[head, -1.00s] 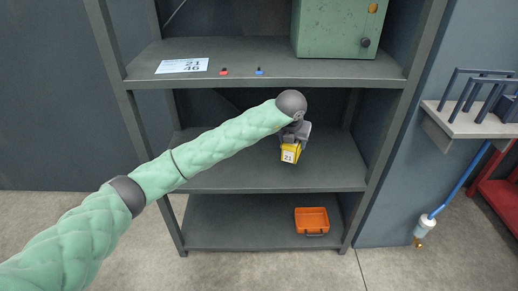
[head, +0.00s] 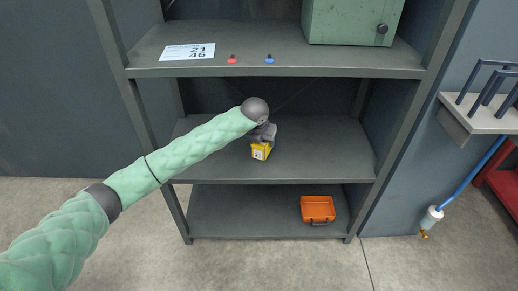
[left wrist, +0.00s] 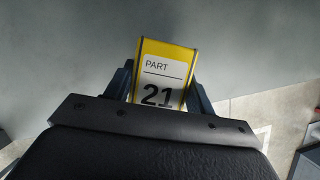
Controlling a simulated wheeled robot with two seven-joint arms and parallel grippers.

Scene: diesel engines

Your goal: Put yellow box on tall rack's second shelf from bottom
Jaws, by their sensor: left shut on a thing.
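The yellow box (head: 261,151) has a white label with the number 21. My left gripper (head: 263,138) is shut on it, and the box hangs below the fingers. In the head view it appears over the second shelf from the bottom (head: 320,155) of the tall rack (head: 270,73), near that shelf's middle. I cannot tell whether the box touches the shelf. In the left wrist view the box (left wrist: 166,72) sits between the two dark fingers (left wrist: 160,88), its label reading PART 21. My right gripper is not in view.
The shelf above holds a white sign (head: 188,52), a red part (head: 232,59), a blue part (head: 269,58) and a green cabinet (head: 350,22). The second shelf is otherwise clear.

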